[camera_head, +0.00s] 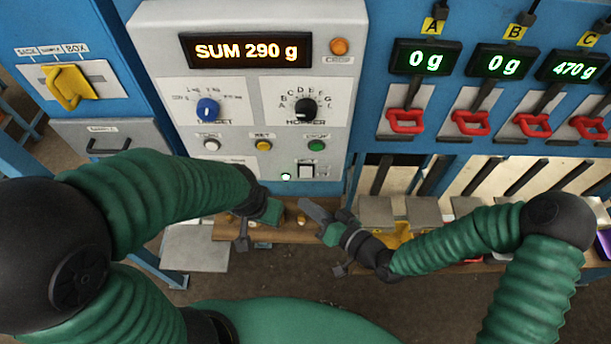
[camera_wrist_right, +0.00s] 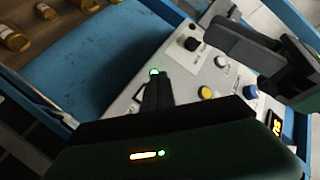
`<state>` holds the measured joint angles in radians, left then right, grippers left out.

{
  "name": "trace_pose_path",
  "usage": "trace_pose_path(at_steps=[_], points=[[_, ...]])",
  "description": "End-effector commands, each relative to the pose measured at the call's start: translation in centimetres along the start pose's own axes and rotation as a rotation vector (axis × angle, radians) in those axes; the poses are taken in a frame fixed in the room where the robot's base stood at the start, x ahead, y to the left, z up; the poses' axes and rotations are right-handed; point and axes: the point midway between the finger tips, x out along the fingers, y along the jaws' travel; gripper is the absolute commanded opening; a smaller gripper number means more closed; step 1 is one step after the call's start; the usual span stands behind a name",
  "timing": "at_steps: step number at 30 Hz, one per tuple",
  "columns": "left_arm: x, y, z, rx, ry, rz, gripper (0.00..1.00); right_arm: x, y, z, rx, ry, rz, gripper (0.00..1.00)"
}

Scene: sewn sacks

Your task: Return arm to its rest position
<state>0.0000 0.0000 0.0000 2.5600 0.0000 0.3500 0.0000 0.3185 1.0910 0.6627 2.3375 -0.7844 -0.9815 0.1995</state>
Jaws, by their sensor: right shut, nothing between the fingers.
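My right arm comes in from the right in the head view, bent at the elbow. Its gripper (camera_head: 322,218) is shut and empty, above the floor in front of the white control panel (camera_head: 240,140). My left arm reaches in from the left, and its gripper (camera_head: 257,222) hangs just left of the right one, with a gap between them. Its fingers are too small and dark to tell open from shut. In the right wrist view, dark gripper parts (camera_wrist_right: 157,95) stand before the panel (camera_wrist_right: 215,80), and nothing is held.
The display (camera_head: 246,49) reads SUM 290 g. Scales A and B show 0 g; scale C (camera_head: 571,67) shows 470 g. Red handles (camera_head: 405,121) stick out below them. A yellow handle (camera_head: 70,86) juts from the left cabinet. A wooden ledge (camera_head: 285,234) lies below the panel.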

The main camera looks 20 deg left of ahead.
Motion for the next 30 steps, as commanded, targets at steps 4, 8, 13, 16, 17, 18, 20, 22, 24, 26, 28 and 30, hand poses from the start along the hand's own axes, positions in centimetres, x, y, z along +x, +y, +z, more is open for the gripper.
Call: trace_pose_path(at_steps=[4, 8, 13, 16, 17, 18, 20, 22, 24, 26, 28, 30], points=[[0.0, 0.0, 0.0, 0.000, 0.000, 0.000, 0.36, 0.0, 0.0, 0.0, 0.000, 0.000, 0.000, 0.00], [0.0, 0.0, 0.0, 0.000, 0.000, 0.000, 0.36, 0.0, 0.0, 0.0, 0.000, 0.000, 0.000, 0.00], [1.6, 0.0, 0.4, 0.000, 0.000, 0.000, 0.36, -0.7, 3.2, 2.3, -0.056, -0.095, 0.090, 0.00], [4.2, 0.0, 1.0, 0.000, 0.000, 0.000, 0.36, -3.4, 9.5, 5.1, -0.143, -0.265, 0.285, 0.00], [5.1, 0.0, 1.2, 0.000, 0.000, 0.000, 0.36, -4.9, 11.7, 5.8, -0.168, -0.322, 0.362, 0.00], [6.3, 0.0, 1.5, 0.000, 0.000, 0.000, 0.36, -7.3, 14.5, 6.3, -0.189, -0.393, 0.474, 0.00], [8.2, 0.0, 1.9, 0.000, 0.000, 0.000, 0.36, -11.6, 17.9, 6.5, -0.196, -0.485, 0.646, 0.00], [10.2, 0.0, 2.4, 0.000, -0.001, 0.000, 0.36, -16.9, 20.2, 6.4, -0.153, -0.558, 0.827, 0.00], [11.8, 0.0, 2.8, 0.000, -0.001, 0.000, 0.36, -21.4, 20.5, 6.5, -0.073, -0.596, 0.957, 0.00], [12.8, 0.0, 3.0, 0.000, -0.001, 0.000, 0.36, -24.1, 19.9, 6.9, 0.009, -0.609, 1.024, 0.00], [13.5, 0.0, 3.2, 0.000, 0.000, 0.000, 0.36, -26.1, 18.9, 7.4, 0.089, -0.614, 1.060, 0.00], [13.8, 0.0, 3.2, 0.000, 0.000, 0.000, 0.36, -27.1, 18.1, 7.7, 0.144, -0.615, 1.072, 0.00]])
